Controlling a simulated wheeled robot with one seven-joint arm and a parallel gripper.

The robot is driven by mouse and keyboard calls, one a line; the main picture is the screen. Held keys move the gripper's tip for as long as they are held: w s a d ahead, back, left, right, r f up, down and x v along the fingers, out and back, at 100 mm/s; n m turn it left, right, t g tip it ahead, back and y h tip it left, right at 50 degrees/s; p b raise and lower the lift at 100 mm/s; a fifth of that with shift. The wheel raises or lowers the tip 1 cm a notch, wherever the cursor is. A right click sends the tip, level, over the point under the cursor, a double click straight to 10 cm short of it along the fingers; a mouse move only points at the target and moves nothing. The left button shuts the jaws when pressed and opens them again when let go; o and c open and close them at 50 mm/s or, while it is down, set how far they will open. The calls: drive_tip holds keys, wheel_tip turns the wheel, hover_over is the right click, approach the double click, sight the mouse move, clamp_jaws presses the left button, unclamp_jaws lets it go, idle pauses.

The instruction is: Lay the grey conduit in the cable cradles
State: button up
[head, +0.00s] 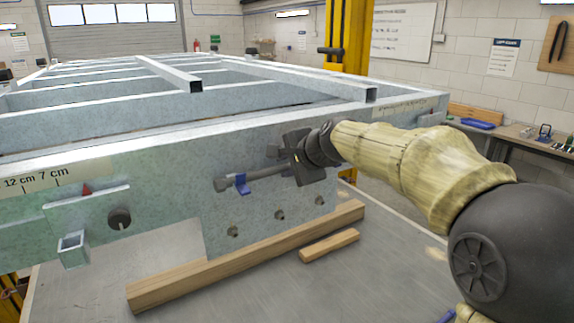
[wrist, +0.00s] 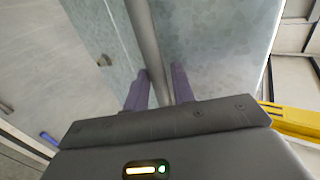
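The grey conduit (head: 265,173) is a thin rod in front of the galvanised side plate of the trailer frame. Other cradles are not clearly visible. My gripper (head: 292,158) is at the conduit's right part. In the wrist view the conduit (wrist: 143,35) runs between the two purple-grey fingers of my gripper (wrist: 159,88), which are closed around it.
Several bolts (head: 279,215) stick out of the side plate (head: 215,215) below the conduit. A wooden beam (head: 190,281) and a short wood block (head: 329,245) lie under the frame. A square tube bracket (head: 73,250) and a round knob (head: 120,218) project at left.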

drive_tip(key=shift+o, duration=1.4)
drive_tip(key=shift+r, duration=0.1)
drive_tip(key=shift+d, duration=0.1)
drive_tip(key=b+v, duration=0.4)
drive_tip(key=v, duration=1.3)
drive_tip(key=shift+s+b, duration=0.2)
drive_tip(key=shift+b, duration=0.15)
